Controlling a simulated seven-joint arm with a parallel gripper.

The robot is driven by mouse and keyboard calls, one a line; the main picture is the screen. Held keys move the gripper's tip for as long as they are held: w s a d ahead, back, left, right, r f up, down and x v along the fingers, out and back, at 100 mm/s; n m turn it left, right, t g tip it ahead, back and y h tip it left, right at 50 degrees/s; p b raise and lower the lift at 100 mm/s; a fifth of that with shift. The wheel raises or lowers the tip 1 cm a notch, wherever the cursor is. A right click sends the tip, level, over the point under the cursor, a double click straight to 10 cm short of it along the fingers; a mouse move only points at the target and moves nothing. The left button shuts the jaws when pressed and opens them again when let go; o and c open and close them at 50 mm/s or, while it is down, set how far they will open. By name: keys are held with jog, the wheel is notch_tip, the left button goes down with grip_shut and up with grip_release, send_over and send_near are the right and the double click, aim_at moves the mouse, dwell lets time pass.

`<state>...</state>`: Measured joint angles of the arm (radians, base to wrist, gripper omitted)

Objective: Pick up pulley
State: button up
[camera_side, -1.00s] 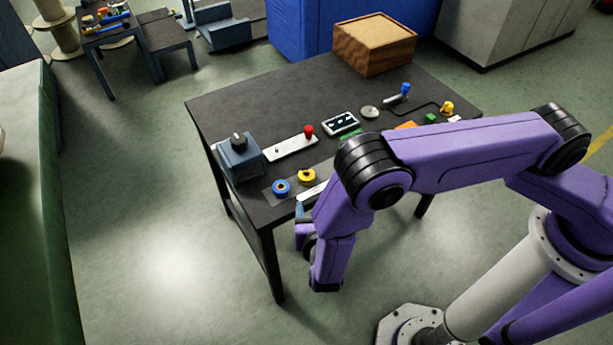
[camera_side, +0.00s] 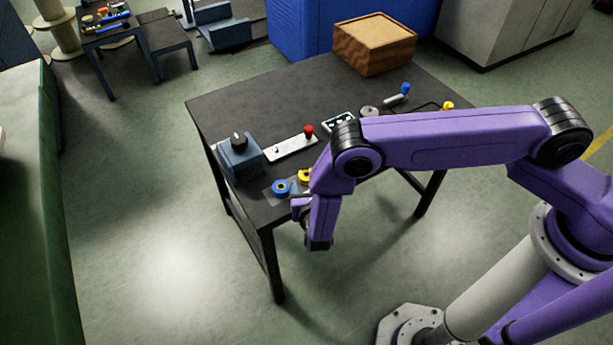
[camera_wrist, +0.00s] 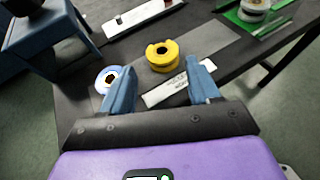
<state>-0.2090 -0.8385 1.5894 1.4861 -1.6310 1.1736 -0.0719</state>
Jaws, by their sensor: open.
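Two round, grooved, pulley-like pieces lie on a dark mat near the table's front corner; I cannot tell which is the pulley. The blue one (camera_side: 281,188) has a bright centre, and in the wrist view (camera_wrist: 102,79) it is partly hidden behind my left finger. The yellow one (camera_side: 304,176) is partly covered by my arm in the side view. In the wrist view the yellow one (camera_wrist: 163,60) has a dark hole and a notched rim, and lies ahead of the gap between my fingers. My gripper (camera_wrist: 166,76) is open and empty, its blue fingers apart.
A white labelled strip (camera_wrist: 166,90) lies just past my fingers. A blue-grey box with a black knob (camera_side: 240,158) stands left of the pieces. A white plate with a red knob (camera_side: 290,147) lies behind them. A wooden box (camera_side: 373,50) stands at the back.

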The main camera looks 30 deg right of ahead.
aim_at(306, 173)
jog(key=shift+x, duration=2.75)
jog(key=shift+d, duration=0.1)
jog(key=shift+s, duration=0.1)
jog(key=c, duration=0.8)
